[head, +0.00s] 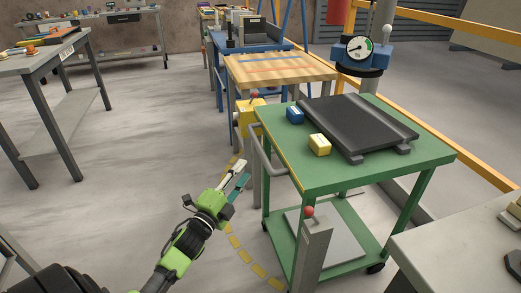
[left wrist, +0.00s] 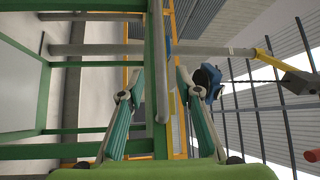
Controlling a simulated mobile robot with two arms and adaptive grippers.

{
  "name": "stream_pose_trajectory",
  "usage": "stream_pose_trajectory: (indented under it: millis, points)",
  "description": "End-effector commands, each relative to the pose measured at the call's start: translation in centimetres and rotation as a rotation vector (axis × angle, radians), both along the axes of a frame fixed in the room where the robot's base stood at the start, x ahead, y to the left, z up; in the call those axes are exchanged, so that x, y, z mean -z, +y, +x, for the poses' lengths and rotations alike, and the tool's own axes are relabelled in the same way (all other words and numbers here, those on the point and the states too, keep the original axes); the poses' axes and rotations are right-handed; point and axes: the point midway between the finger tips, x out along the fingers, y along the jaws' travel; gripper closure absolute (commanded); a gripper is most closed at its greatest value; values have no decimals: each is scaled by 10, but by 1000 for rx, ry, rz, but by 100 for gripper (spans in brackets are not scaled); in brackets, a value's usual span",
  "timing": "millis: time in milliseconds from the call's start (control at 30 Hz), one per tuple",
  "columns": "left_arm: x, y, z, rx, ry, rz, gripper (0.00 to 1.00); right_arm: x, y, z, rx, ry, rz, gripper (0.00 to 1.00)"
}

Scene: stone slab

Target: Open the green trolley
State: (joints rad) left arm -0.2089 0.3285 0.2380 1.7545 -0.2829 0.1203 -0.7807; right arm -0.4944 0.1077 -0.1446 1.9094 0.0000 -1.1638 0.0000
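The green trolley (head: 428,161) stands right of centre in the head view, with a green top and a lower shelf. Its grey handle (head: 261,153) is on the left side. My left gripper (head: 242,171) is open and empty, a little left of the handle and apart from it. In the left wrist view, the two fingers of the gripper (left wrist: 158,82) are spread. A grey bar (left wrist: 162,60), which looks like the handle, shows between them, beyond the tips. The trolley's green frame (left wrist: 158,135) fills the left part of that view. My right gripper is not in view.
A black tray (head: 355,122), a blue box (head: 295,115) and a yellow box (head: 320,145) sit on the trolley top. A grey post with a red knob (head: 309,211) stands in front. A wooden-topped table (head: 280,68) is behind.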

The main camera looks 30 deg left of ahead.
Motion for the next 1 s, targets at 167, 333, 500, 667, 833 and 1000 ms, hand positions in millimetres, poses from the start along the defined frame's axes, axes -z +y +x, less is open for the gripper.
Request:
stream_pose_trajectory:
  millis: [167,333,500,667,833,1000]
  points:
    - [-6,3,34,1,-3,0,68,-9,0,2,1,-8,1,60]
    - [-10,7,67,0,-2,-1,68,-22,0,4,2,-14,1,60]
    - [-13,9,95,-1,-1,-2,68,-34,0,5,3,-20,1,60]
    - [-15,10,112,-1,0,-3,68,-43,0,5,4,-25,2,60]
    - [-16,11,120,1,2,-3,68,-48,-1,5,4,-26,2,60]
    - [-16,11,121,1,2,-3,68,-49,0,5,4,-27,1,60]
